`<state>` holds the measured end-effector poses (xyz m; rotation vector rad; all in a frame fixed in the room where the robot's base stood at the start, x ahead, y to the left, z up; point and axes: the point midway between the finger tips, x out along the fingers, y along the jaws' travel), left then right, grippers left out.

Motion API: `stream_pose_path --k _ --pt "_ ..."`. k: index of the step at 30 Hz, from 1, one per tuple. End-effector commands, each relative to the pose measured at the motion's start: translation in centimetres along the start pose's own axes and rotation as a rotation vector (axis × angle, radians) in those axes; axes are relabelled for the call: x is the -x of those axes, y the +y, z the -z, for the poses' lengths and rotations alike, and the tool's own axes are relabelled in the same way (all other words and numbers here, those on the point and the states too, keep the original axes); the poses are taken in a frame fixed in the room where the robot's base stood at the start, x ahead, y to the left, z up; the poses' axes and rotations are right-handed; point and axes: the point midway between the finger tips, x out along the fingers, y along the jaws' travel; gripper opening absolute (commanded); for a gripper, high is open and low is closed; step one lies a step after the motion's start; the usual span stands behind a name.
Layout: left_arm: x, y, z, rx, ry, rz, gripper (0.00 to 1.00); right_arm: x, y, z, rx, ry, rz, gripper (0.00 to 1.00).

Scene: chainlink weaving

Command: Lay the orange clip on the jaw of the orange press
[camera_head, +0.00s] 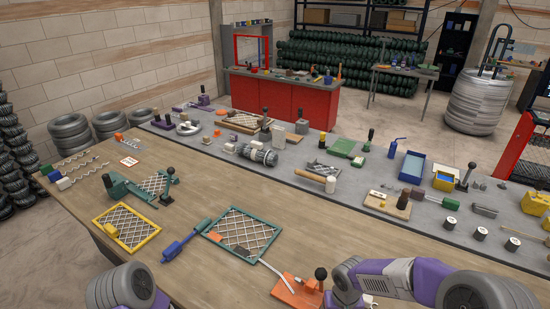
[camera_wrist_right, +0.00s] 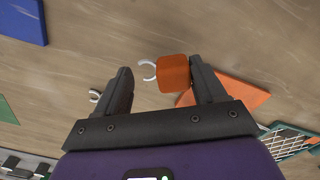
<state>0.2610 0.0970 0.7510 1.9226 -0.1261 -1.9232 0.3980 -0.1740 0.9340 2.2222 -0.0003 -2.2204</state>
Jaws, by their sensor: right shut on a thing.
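The orange press (camera_head: 296,293) stands at the table's front edge in the head view, with a black knob (camera_head: 321,273) on its lever. Its flat orange part (camera_wrist_right: 243,96) shows behind the right finger in the right wrist view. My right gripper (camera_wrist_right: 160,66) is shut on the orange clip (camera_wrist_right: 174,74), an orange block with a white open ring on its left side. The clip sits between the fingers, against the right one. In the head view my right forearm comes in beside the press and the gripper is out of sight. My left gripper is out of frame.
A green frame with mesh (camera_head: 242,232) lies behind the press, with a blue tool (camera_head: 184,240) to its left. A yellow mesh frame (camera_head: 126,228) lies farther left. Another pale ring (camera_wrist_right: 94,96) lies near the left finger. A grey bench with many tools runs behind.

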Motion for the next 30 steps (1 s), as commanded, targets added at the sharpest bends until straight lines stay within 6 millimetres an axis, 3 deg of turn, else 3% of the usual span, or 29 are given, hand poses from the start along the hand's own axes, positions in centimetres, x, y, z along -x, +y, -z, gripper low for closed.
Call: stream_pose_path --k 1,7,8,9,12,18,23,30 --pt "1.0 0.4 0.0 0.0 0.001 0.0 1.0 1.5 0.0 0.1 0.0 0.004 0.0 0.41" --pt "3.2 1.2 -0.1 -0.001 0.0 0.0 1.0 5.6 0.0 0.1 0.0 0.004 0.0 0.41" --pt "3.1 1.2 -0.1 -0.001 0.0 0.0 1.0 5.6 0.0 0.1 0.0 0.002 0.0 0.41" --pt "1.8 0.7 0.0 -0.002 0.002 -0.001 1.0 3.5 0.0 0.0 0.0 -0.003 -0.001 0.41" --pt "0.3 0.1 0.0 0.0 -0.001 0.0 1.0 0.9 0.1 -0.1 -0.001 -0.005 -0.002 0.41" --pt "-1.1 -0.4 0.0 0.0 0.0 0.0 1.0 -1.8 0.0 0.0 0.001 -0.001 0.0 0.41" --pt "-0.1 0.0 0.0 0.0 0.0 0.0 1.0 -0.3 0.0 0.1 0.0 0.003 0.0 0.41" --pt "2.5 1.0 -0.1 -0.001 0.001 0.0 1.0 4.3 0.0 0.1 -0.001 0.005 0.0 0.41"
